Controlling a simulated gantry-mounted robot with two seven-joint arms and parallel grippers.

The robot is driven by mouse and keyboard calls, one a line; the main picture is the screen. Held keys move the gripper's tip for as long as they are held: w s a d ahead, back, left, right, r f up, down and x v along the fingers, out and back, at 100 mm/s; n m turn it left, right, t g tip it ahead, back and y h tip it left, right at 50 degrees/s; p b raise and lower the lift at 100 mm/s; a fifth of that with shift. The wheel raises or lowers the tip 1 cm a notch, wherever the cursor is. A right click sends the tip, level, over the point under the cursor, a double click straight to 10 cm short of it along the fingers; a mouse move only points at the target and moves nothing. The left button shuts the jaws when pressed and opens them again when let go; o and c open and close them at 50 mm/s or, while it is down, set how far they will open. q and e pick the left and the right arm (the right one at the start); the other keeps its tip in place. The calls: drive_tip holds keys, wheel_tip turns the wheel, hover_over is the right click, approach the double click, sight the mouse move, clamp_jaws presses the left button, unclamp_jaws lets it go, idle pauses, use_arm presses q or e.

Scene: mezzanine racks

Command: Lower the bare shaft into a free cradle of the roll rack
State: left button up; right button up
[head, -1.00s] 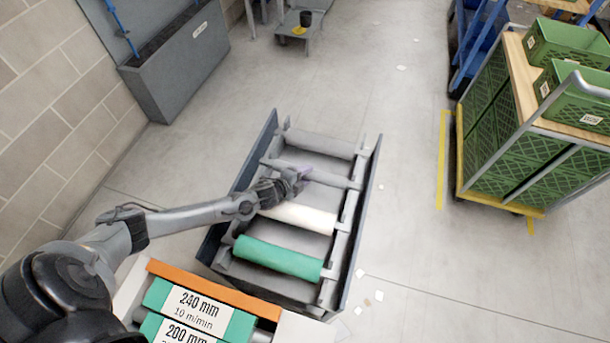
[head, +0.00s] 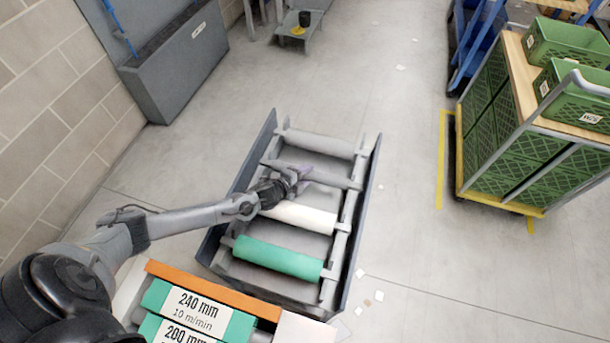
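The roll rack (head: 349,222) is a grey frame with dark side walls standing on the floor at the middle of the head view. The bare shaft (head: 334,180), thin and grey, lies across the rack between a grey roll (head: 320,142) behind it and a white roll (head: 300,216) in front. Its ends appear to be at the two side rails. My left gripper (head: 303,180) is over the shaft's left-middle part, its fingers apart and close to the shaft. The gripper hides part of the shaft. My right gripper is out of view.
A green roll (head: 278,258) lies at the rack's near end. A stand with labelled green rolls (head: 196,303) is at the bottom left. A trolley of green crates (head: 515,135) stands right, beyond clear floor. A grey wall bin (head: 180,75) is at the upper left.

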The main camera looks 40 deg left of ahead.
use_arm(q)
drive_tip(key=o, duration=0.4)
drive_tip(key=shift+s+a+f, duration=0.1)
drive_tip(key=shift+a+f, duration=0.05)
drive_tip(key=shift+f, duration=0.55)
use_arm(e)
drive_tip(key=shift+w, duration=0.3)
use_arm(q)
drive_tip(key=shift+s, duration=0.1)
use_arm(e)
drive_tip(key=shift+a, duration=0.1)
use_arm(q)
drive_tip(key=shift+s+r, duration=0.2)
drive_tip(key=shift+s, duration=0.05)
drive_tip(key=p+v, duration=0.1)
drive_tip(key=v, duration=0.4)
drive_tip(key=r+p+v, duration=0.1)
drive_tip(key=p+v, duration=0.1)
drive_tip(key=v, duration=0.3)
drive_tip(key=shift+w, duration=0.25)
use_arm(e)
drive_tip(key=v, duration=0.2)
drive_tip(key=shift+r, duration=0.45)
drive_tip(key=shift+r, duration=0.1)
